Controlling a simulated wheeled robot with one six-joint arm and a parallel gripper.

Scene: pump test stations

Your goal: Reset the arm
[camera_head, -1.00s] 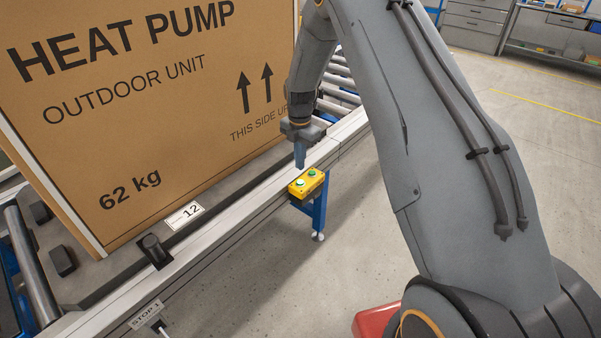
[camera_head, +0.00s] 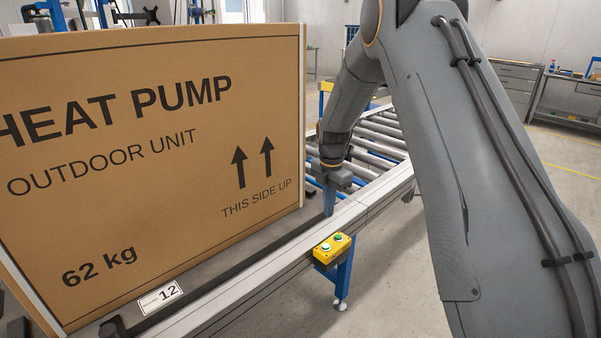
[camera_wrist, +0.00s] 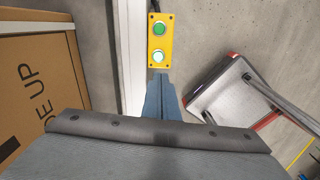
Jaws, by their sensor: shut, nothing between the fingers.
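My gripper (camera_head: 329,203) points down beside the conveyor's rail, just beyond a yellow button box, with its blue fingers together and nothing held. In the wrist view my gripper (camera_wrist: 160,80) ends close to the lower edge of the button box in the picture; I cannot tell the height between them. The yellow button box (camera_head: 332,249) sits on the outer side of the rail and carries a green button and a pale one. It also shows in the wrist view (camera_wrist: 150,40).
A large cardboard heat pump box (camera_head: 150,140) stands on the conveyor to the left of my arm. The conveyor rail (camera_head: 260,265) runs past it, with bare rollers (camera_head: 385,135) beyond. Open floor lies on the right, with drawers (camera_head: 505,80) at the back.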

